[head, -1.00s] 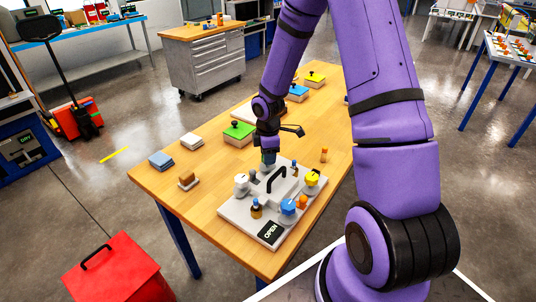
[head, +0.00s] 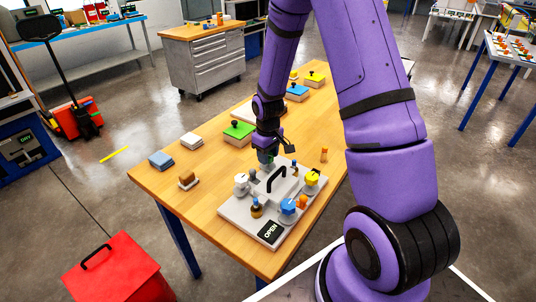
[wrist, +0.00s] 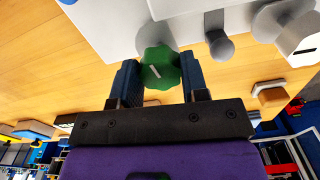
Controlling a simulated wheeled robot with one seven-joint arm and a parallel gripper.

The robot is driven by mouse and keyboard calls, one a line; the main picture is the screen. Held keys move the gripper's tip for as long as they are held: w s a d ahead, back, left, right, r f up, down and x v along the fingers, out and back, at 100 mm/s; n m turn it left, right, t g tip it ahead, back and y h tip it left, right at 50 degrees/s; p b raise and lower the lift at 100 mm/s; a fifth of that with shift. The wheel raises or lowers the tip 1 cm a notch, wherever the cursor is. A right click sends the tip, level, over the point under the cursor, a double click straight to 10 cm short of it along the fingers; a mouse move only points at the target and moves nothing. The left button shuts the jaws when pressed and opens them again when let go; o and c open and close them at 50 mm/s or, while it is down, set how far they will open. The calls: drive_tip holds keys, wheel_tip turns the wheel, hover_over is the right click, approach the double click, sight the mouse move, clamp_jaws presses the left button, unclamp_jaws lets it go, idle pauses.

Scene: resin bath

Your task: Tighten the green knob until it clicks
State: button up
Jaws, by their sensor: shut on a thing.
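The green knob (wrist: 160,68) is in the wrist view, a lobed knob with a white mark on its face. My gripper (wrist: 160,82) has its two dark fingers on either side of it, shut on it. In the head view my gripper (head: 267,158) is at the back corner of the grey resin bath fixture (head: 237,207), and it mostly hides the green knob there. The fixture has a black handle (head: 276,179) on its lid and a black sign reading OPEN (head: 270,232) at its front.
A white knob (head: 241,184), a blue knob (head: 288,207) and a yellow knob (head: 312,178) stand on the fixture close by. An orange piece (head: 324,155) stands right of it. A green block (head: 239,132) lies behind.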

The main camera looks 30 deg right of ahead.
drive_tip(key=m, duration=0.3)
drive_tip(key=shift+m, duration=2.2)
drive_tip(key=o, duration=0.9)
drive_tip(key=shift+o, duration=0.2)
wheel_tip(320, 180, up, 11)
drive_tip(key=shift+f, duration=0.1)
